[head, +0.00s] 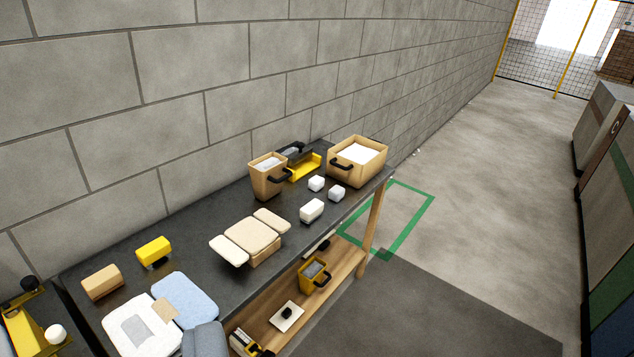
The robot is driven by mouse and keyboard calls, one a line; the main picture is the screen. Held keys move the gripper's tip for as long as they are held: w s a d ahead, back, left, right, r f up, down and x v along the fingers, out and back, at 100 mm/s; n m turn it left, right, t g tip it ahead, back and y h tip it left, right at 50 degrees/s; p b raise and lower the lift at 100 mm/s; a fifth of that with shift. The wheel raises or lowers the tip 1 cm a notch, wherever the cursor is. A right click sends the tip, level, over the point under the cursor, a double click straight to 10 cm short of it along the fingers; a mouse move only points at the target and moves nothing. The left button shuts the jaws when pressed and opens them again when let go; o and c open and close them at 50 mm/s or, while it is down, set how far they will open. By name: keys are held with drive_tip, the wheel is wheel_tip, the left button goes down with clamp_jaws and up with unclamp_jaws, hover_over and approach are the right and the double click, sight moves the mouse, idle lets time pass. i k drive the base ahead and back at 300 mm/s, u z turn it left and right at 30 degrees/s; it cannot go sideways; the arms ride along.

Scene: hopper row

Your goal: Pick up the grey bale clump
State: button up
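A grey, soft-edged lump (204,340) lies at the near edge of the dark table (130,238), cut off by the bottom of the head view. It sits beside a pale blue pad (186,298) and a white pad (130,328) with a tan patch. Its grey colour fits the grey bale clump, but I cannot tell for sure that it is the clump. Grey material also shows inside a yellow bin (303,279) on the lower shelf.
Tan bins (268,186) (345,171), small white blocks (312,210) and a tan folded-out box (250,234) stand on the table. A yellow block (154,250) and tan block (101,283) sit left. A block wall is behind; floor (480,200) right is clear.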

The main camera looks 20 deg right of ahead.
sight(335, 193)
drive_tip(key=z, duration=0.15)
drive_tip(key=i, duration=0.45)
drive_tip(key=u, duration=2.25)
drive_tip(key=k, duration=0.75)
drive_tip(key=z, duration=2.3)
drive_tip(key=i, duration=0.3)
drive_tip(key=z, duration=0.2)
